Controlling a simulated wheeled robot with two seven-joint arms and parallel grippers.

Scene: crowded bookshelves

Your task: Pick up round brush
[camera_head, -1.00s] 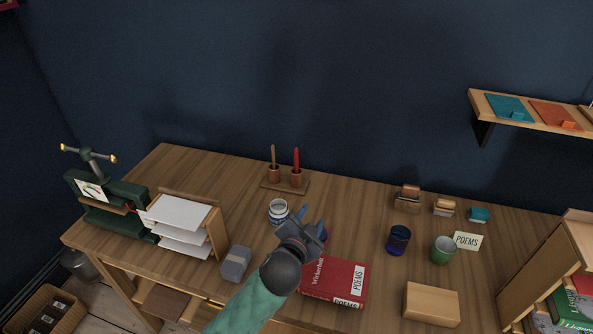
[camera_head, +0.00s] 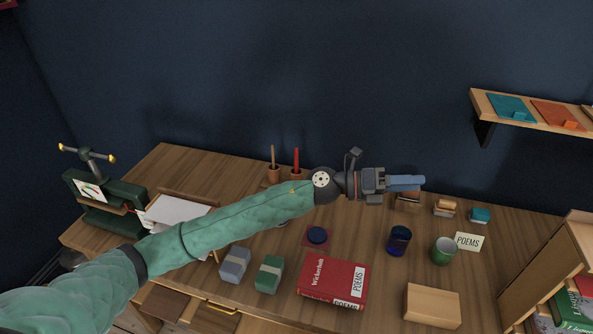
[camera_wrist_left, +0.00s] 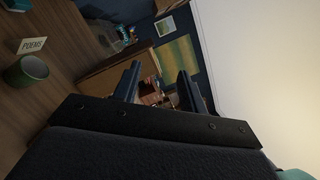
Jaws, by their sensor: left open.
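I cannot tell for certain which thing is the round brush. A thin tan handle (camera_head: 273,157) and a red handle (camera_head: 296,160) stand upright in small brown cups at the back of the desk; the lower part of the red one's stand is partly behind my left arm. My left gripper (camera_head: 405,184) points right, over the back of the desk, to the right of both handles. It is open and empty; its two fingers (camera_wrist_left: 158,88) show apart in the left wrist view. My right gripper is in neither view.
A blue cup (camera_head: 399,240), a green cup (camera_head: 444,250), a POEMS card (camera_head: 467,241) and a wooden block (camera_head: 432,304) stand at the right. A red book (camera_head: 333,280) lies at the front. A green press (camera_head: 105,205) is at the left, a wall shelf (camera_head: 535,117) upper right.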

